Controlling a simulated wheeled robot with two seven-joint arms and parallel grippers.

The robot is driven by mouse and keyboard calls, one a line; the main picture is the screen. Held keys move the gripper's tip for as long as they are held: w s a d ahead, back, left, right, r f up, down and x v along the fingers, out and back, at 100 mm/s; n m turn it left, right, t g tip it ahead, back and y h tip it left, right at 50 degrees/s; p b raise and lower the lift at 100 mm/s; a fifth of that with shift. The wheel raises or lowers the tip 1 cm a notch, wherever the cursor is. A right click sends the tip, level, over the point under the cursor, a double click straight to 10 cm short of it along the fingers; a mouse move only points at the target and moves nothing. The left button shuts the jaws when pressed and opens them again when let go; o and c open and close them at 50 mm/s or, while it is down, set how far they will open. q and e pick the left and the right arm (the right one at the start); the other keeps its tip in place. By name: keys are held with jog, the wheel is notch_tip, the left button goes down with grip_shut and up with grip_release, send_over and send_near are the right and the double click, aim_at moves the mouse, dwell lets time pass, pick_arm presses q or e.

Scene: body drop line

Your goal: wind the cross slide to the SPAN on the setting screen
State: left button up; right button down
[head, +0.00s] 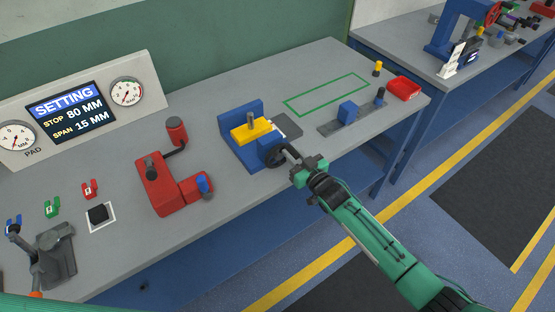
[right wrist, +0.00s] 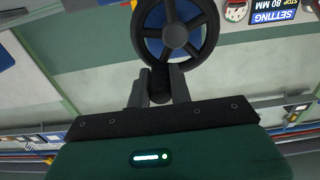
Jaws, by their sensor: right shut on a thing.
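The setting screen (head: 69,110) on the back panel reads STOP 80 MM and SPAN 15 MM. The cross slide is a blue vise-like body (head: 262,106) with a yellow block (head: 250,131) carrying an upright grey post. Its black handwheel (head: 276,155) is on the front side. My right gripper (head: 294,163) is at the wheel, shut on its handle. In the right wrist view the spoked handwheel (right wrist: 176,37) fills the top middle, and the dark handle (right wrist: 160,86) sits between the fingers (right wrist: 159,91). My left gripper is not in view.
Dials (head: 17,137) (head: 126,92) flank the screen; exact readings are too small to tell. A red fixture with a crank (head: 166,190) stands left of the slide. A grey lever fixture (head: 54,256) is at front left. A blue block on a rail (head: 348,111) and a red tray (head: 404,88) are right.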

jog(key=shift+w+d+f, duration=0.1)
jog(key=shift+d+f, duration=0.1)
jog(key=shift+f, duration=0.3)
jog(key=shift+d+f, duration=0.15)
jog(key=shift+f, duration=0.3)
jog(key=shift+w+d+f, duration=0.1)
jog(key=shift+w+d, duration=0.1)
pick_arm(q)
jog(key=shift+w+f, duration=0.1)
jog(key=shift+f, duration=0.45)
pick_arm(e)
jog(key=shift+a, duration=0.1)
jog(key=shift+f+b, duration=0.1)
jog(key=shift+b, duration=0.3)
jog(key=shift+f+b, duration=0.7)
jog(key=c, duration=1.3)
grip_release()
jog(key=shift+w+r, duration=0.1)
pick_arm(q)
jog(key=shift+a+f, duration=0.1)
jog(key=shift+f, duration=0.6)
pick_arm(e)
jog(key=shift+r, duration=0.25)
